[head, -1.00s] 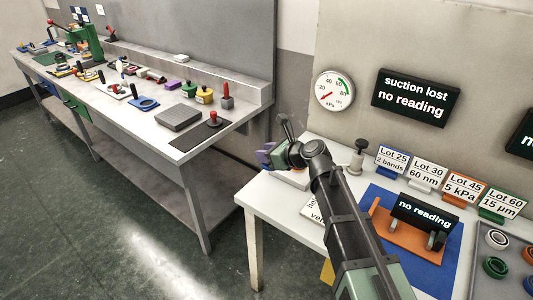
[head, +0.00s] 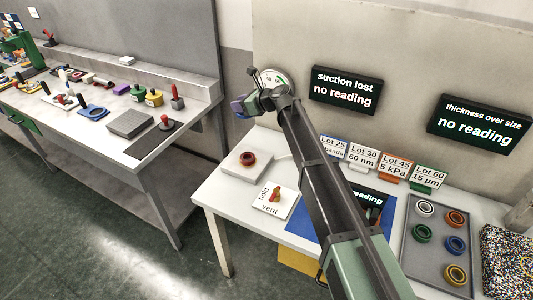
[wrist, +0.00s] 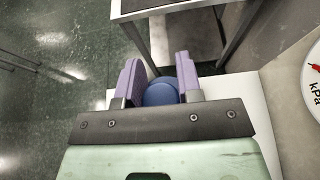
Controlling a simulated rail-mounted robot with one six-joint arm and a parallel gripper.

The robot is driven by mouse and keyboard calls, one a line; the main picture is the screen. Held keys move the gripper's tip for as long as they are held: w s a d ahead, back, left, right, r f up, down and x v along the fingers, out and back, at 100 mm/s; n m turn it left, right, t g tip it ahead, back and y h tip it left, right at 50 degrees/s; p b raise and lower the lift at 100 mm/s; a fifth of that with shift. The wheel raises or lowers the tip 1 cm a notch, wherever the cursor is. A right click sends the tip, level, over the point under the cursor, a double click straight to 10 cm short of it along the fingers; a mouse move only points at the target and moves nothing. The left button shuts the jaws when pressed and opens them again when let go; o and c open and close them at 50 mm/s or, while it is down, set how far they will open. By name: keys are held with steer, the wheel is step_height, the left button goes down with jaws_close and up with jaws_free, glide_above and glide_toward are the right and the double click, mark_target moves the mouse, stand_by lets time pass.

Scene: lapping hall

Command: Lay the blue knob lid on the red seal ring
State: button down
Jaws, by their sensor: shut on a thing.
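The blue knob lid (wrist: 160,93) is between the purple fingers of my gripper (wrist: 157,64) in the wrist view; only its rounded blue part shows. In the head view my gripper (head: 240,107) is raised above the left end of the near table, and the lid cannot be told from the fingers there. The red seal ring (head: 248,158) lies on a pale square block (head: 236,168) at that end of the table. The gripper is well above the ring and apart from it. The wrist view does not show the ring.
A hold/vent plate (head: 268,211) with an orange-red handle lies right of the block. A grey tray (head: 420,262) holds several coloured rings. Lot signs (head: 395,167) and dark displays (head: 345,90) stand behind. A round gauge (head: 276,80) is behind my gripper. Another bench (head: 170,145) stands left.

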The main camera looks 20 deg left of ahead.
mark_target(243, 155)
steer(key=shift+w+f, duration=0.1)
steer(key=shift+f+b, duration=0.3)
steer(key=shift+b, duration=0.05)
step_height(243, 155, down, 20)
steer(key=b, duration=2)
steer(key=shift+a, duration=0.15)
steer(key=shift+r+p, duration=0.3)
steer(key=shift+f, duration=0.25)
steer(key=c, duration=0.8)
jaws_free()
steer(key=shift+r, duration=0.1)
